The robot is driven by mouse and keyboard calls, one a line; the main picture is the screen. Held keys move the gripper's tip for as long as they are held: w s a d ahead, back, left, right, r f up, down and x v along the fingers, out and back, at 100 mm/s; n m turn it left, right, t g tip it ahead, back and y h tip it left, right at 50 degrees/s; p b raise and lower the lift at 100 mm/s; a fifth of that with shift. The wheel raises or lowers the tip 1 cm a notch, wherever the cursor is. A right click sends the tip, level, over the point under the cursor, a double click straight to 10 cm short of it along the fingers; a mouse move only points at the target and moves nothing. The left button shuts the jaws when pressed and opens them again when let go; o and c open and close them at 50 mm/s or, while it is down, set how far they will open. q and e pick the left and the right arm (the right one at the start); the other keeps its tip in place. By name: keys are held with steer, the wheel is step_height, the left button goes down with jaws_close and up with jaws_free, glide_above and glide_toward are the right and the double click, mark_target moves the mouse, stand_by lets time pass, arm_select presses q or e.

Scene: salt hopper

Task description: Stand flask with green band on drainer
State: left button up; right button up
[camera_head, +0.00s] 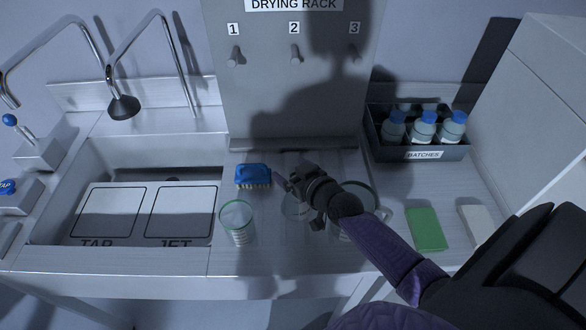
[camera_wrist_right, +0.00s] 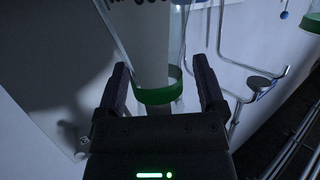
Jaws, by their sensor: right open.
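In the right wrist view, a clear glass vessel with a green band (camera_wrist_right: 160,95) stands between the two fingers of my right gripper (camera_wrist_right: 165,88). The fingers are apart, one on each side of the band; contact is not clear. In the head view, my right gripper (camera_head: 288,184) is over the counter beside a clear glass (camera_head: 296,208), partly hidden by it. A glass with a greenish rim (camera_head: 238,222) stands to the left. Another glass (camera_head: 362,190) is partly behind my arm. The drying rack (camera_head: 260,95) has pegs numbered 1 to 3, all bare. My left gripper is not in view.
A blue brush (camera_head: 253,174) lies just left of my right gripper. The sink (camera_head: 60,190) with taps is at left. A dark crate labelled BATCHES (camera_head: 420,154) holds blue-capped bottles at right. A green block (camera_head: 427,230) and a pale block (camera_head: 474,222) lie in front of it.

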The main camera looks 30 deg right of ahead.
steer(key=shift+r, duration=0.25)
steer(key=p+v, duration=0.3)
steer(key=v, duration=0.9)
